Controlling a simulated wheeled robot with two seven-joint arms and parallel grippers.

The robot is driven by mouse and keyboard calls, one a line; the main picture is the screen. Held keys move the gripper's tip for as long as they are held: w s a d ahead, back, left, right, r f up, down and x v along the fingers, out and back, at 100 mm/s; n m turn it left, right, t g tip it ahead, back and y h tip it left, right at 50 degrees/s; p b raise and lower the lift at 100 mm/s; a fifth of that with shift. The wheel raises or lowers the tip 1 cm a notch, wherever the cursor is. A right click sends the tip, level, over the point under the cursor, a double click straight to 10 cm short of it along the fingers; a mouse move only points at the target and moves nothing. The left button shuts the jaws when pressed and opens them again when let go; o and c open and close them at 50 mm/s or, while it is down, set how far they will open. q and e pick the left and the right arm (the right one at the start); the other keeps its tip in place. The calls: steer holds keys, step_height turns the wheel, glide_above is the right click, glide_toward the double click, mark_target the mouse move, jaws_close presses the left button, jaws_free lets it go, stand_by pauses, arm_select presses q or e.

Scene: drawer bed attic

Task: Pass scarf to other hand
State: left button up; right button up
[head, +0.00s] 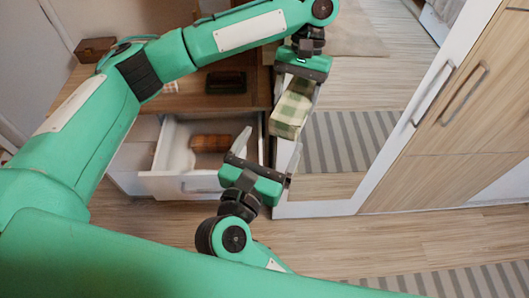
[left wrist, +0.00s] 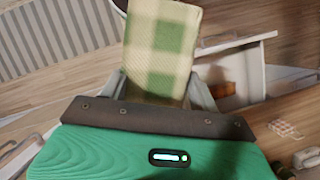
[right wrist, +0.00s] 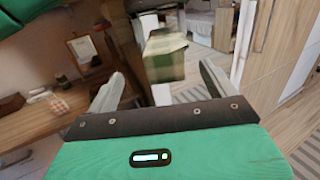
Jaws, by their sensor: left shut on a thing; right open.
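The scarf (head: 291,108) is a folded, green and cream checked block. My left gripper (head: 297,92) is shut on it and holds it in the air, hanging down from the fingers. In the left wrist view the scarf (left wrist: 160,50) sticks out between the two fingers. My right gripper (head: 264,158) is open and empty, below and a little left of the scarf, apart from it. In the right wrist view the scarf (right wrist: 165,56) shows ahead, beyond and between the spread fingers.
An open white drawer (head: 180,184) with a brown rolled item (head: 211,143) inside lies left of my right gripper. A wooden desk (head: 258,92) stands behind it, with a dark box (head: 226,82) on top. A wardrobe (head: 450,120) with handles stands at the right.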

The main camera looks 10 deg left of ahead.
mark_target(285, 114)
steer(key=w, duration=0.3)
steer(key=w+d, duration=0.1)
steer(key=w, duration=0.2)
steer(key=w+d, duration=0.1)
steer(key=w, duration=0.2)
steer(key=shift+w, duration=0.25)
steer(key=shift+a, duration=0.1)
steer(key=c, duration=1.1)
arm_select(q)
steer(key=o, duration=1.1)
